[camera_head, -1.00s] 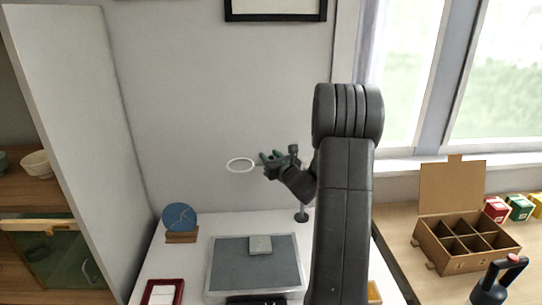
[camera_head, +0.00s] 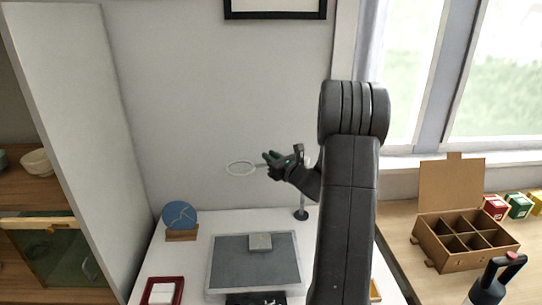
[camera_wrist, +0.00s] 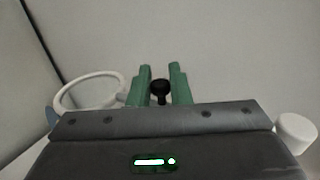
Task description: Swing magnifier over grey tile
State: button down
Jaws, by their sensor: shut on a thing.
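The magnifier is a pale ring (camera_head: 241,175) on a thin arm, held level high above the white table. In the head view it shows up and to the left of the small grey tile (camera_head: 260,242), which lies on a dark grey mat. The ring also shows left of my fingers in the wrist view (camera_wrist: 60,102). My gripper (camera_head: 268,158) is at the ring's right, its green fingers (camera_wrist: 161,70) closed around a black knob (camera_wrist: 160,91). The magnifier's post has a dark base (camera_head: 301,214) at the table's back. My arm covers part of the table's right side.
The mat (camera_head: 228,268) fills the table's middle. A blue disc (camera_head: 179,215) on a wooden stand is at back left, and a red-rimmed tray (camera_head: 180,290) at front left. A divided cardboard box (camera_head: 465,262) stands on the wooden surface at right. A wall closes the back.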

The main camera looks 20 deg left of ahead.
jog(key=s+d+n+g+y, duration=0.3)
jog(key=d+n+g, duration=0.3)
jog(key=g, duration=0.5)
jog(key=shift+s+n+p, duration=0.45)
jog(key=shift+s+n, duration=0.25)
jog(key=shift+s, duration=0.15)
jog(key=c, duration=1.4)
grip_release()
jog(key=shift+c, duration=0.2)
jog(key=shift+d, duration=0.15)
jog(key=d+b, duration=0.2)
jog(key=d, duration=1.1)
jog(key=shift+w+d+b, duration=0.3)
jog(key=shift+w+d, duration=0.05)
jog(key=shift+w, duration=0.1)
jog(key=shift+a, duration=0.15)
